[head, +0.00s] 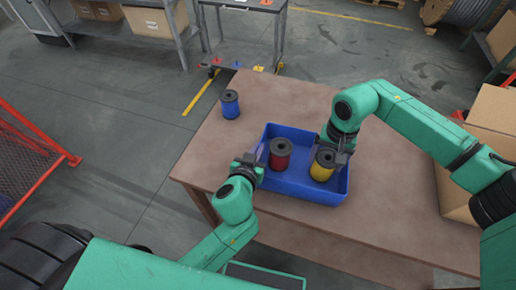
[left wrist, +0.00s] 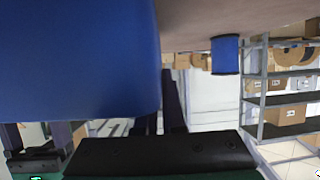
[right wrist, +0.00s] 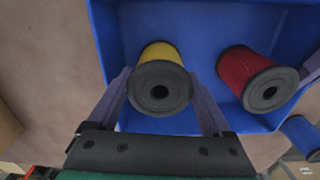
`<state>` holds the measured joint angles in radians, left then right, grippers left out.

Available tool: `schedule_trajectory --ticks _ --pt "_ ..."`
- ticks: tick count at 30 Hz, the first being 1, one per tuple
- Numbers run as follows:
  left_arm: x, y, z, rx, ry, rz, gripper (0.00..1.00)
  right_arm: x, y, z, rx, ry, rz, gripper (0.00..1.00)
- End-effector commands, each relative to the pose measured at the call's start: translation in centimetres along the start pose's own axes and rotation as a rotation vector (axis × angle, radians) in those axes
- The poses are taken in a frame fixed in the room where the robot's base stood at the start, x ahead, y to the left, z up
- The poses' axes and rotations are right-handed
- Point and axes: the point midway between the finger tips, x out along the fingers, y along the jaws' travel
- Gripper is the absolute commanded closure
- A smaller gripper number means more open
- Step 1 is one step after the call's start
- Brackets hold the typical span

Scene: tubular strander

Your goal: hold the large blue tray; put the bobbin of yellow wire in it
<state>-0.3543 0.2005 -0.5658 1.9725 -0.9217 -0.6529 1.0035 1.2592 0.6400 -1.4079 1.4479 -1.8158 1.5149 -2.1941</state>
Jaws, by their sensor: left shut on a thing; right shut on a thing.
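The large blue tray (head: 312,189) sits on the brown table and also fills the upper left of the left wrist view (left wrist: 75,60). My left gripper (head: 256,160) is shut on the tray's left wall. The bobbin of yellow wire (head: 321,172) stands inside the tray at its right side. My right gripper (head: 334,150) is shut on this bobbin, with a finger on either side of it in the right wrist view (right wrist: 165,100). I cannot tell whether the bobbin touches the tray floor. A bobbin of red wire (head: 280,155) stands in the tray to its left.
A bobbin of blue wire (head: 230,104) stands on the table (head: 205,150) outside the tray, to the upper left. A cardboard box (head: 490,115) is at the right edge of the table. The table behind the tray is clear.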

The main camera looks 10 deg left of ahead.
Motion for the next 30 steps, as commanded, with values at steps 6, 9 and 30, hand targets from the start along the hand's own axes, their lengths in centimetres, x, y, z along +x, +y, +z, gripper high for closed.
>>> schedule_trajectory --ticks 6,9,30 --pt "0.0 0.0 0.0 0.0 0.0 0.0 1.0 0.8 0.0 0.0 -0.001 0.0 -0.001 0.97" --pt "0.0 0.0 0.0 0.0 0.0 0.0 1.0 0.9 0.0 0.0 -0.001 0.0 -0.001 0.97" --pt "0.0 0.0 0.0 0.0 0.0 0.0 1.0 -2.7 0.0 -0.1 -0.002 0.005 -0.002 0.0"
